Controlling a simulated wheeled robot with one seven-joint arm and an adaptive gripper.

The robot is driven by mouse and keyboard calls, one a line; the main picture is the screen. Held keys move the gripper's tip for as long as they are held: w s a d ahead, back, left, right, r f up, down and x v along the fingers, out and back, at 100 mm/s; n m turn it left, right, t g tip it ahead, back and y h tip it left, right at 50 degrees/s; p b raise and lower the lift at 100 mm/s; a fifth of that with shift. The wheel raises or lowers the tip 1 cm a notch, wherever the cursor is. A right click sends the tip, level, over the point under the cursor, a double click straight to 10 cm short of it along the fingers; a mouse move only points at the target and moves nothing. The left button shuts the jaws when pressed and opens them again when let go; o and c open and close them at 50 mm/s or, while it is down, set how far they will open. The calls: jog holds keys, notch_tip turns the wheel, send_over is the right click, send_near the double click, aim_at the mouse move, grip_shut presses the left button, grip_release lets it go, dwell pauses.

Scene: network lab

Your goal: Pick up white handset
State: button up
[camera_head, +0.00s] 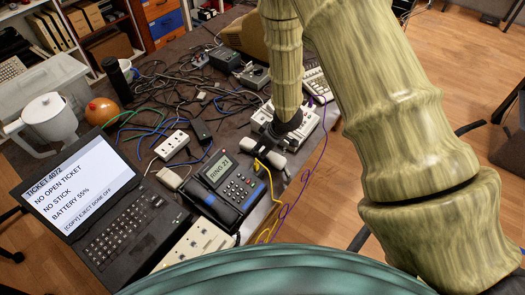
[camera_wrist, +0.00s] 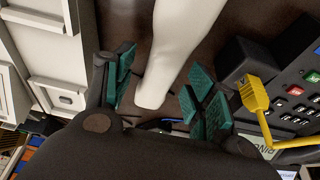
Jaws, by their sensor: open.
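The white handset (camera_head: 277,161) lies on the table beside the black desk phone, partly hidden by my gripper in the head view. In the wrist view the white handset (camera_wrist: 182,45) runs from the top edge down to a rounded end between my fingers. My gripper (camera_head: 261,148) is above it, pointing down. In the wrist view my gripper (camera_wrist: 160,88) is open, with its green pads on either side of the handset and visible gaps. I cannot tell how far the fingertips are above the table.
The black desk phone (camera_head: 230,185) with its dark handset stands close by. A yellow cable plug (camera_wrist: 256,95) is near my right finger. White devices (camera_head: 312,122) stand behind my gripper. A laptop (camera_head: 95,210), power strips and tangled cables crowd the table.

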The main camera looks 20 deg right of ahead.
aim_at(263, 148)
jog(key=shift+w+a+f, duration=0.15)
jog(key=shift+f, duration=0.45)
grip_shut()
jog(key=shift+r, duration=0.15)
notch_tip(263, 148, up, 9)
jog(key=shift+r+b, duration=0.1)
jog(key=shift+b, duration=0.3)
jog(key=shift+w+r, duration=0.15)
jog(key=shift+r, duration=0.05)
jog(key=w+d+t+y+b, duration=0.1)
jog(key=w+d+t, duration=0.1)
jog(key=w+d, duration=0.4)
jog(key=d, duration=0.3)
jog(key=shift+d+y+b, duration=0.3)
jog(key=shift+d+b, duration=0.05)
jog(key=shift+b, duration=0.05)
